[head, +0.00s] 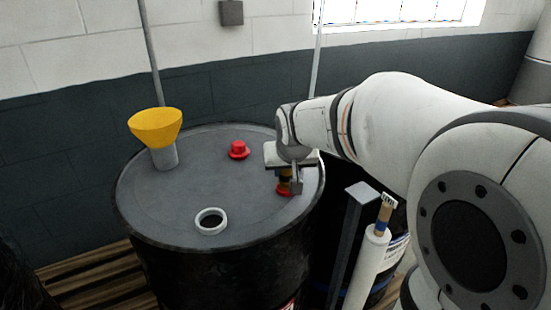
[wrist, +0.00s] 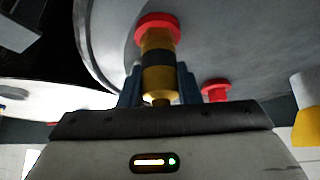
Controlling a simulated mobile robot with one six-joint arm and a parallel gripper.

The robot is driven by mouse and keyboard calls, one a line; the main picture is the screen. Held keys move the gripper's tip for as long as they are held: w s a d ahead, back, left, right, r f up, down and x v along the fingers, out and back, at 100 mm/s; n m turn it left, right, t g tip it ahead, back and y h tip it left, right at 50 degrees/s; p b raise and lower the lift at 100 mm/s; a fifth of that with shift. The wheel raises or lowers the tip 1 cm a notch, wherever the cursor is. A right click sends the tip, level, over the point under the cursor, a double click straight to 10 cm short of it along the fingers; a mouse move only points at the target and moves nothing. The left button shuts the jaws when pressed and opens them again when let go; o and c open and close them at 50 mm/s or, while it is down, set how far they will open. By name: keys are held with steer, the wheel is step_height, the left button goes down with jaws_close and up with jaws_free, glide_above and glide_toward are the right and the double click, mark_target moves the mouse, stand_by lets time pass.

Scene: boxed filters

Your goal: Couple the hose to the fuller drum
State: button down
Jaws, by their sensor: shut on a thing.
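The near drum (head: 255,222) is black with a dark grey lid, which also shows in the wrist view (wrist: 235,35). My gripper (head: 290,182) is low over the lid's right edge. In the wrist view its blue fingers (wrist: 158,80) are shut around a brass-yellow coupling (wrist: 158,44) with a black band. The coupling's far end meets a red collar (wrist: 158,24) at the lid; I cannot tell whether it is seated. The red collar also shows under the gripper in the head view (head: 284,190). I cannot make out a length of hose.
A red cap (head: 238,150), a yellow funnel (head: 155,127) and a white ring (head: 211,221) are on the lid. A grey post (head: 350,240) and white tube (head: 368,265) stand right of the drum, before a second, mostly hidden drum (head: 398,249).

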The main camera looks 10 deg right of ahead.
steer(key=shift+f+b, duration=0.3)
steer(key=shift+f, duration=0.1)
steer(key=c, duration=1)
jaws_free()
steer(key=v, duration=0.7)
steer(key=shift+s+r, duration=0.25)
steer(key=shift+r, duration=0.1)
